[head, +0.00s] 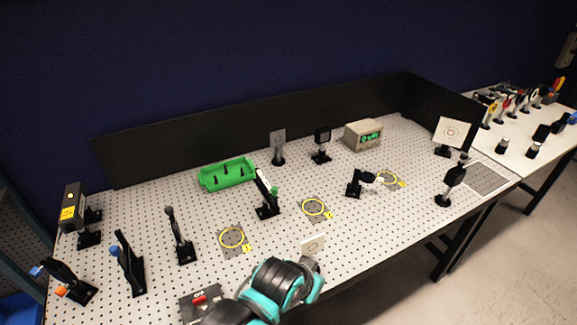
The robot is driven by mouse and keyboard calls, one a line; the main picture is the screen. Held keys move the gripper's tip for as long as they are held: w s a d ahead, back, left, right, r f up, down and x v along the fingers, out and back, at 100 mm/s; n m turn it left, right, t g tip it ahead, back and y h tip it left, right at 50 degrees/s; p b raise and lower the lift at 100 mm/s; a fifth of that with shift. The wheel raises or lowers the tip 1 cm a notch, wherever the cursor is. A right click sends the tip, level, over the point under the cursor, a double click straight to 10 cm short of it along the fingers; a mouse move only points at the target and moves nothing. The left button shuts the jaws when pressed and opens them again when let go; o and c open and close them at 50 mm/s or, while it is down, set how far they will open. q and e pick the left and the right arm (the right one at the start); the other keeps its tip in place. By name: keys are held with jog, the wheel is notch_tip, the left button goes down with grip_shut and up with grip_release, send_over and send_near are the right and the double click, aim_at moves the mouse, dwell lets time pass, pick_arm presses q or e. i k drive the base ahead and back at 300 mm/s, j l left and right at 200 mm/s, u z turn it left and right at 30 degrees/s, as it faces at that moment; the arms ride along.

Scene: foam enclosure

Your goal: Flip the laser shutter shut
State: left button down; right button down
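A dark box with a yellow warning label (69,213), which looks like the laser, stands at the left end of the perforated table. In front of it is a black post with a slanted arm and a blue knob (130,263). Further left is a low black mount with blue and orange ends (66,281). Either may be the laser shutter; I cannot tell which, or whether it is open or shut. A teal and black part of my arm shows at the bottom middle, over the front table edge. Neither gripper's fingers are in view.
Several black optic mounts stand across the table. A green tray (228,174), a meter with a green display (363,135) and yellow ring marks (232,238) are among them. A small panel with a red part (201,299) lies at the front. A black screen (250,117) borders the back.

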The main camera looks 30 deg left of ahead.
aim_at(114, 250)
jog(key=k+j+u, duration=0.1)
jog(key=u, duration=2.4)
jog(key=k+u, duration=0.1)
jog(key=k+l, duration=0.05)
jog(key=k, duration=0.05)
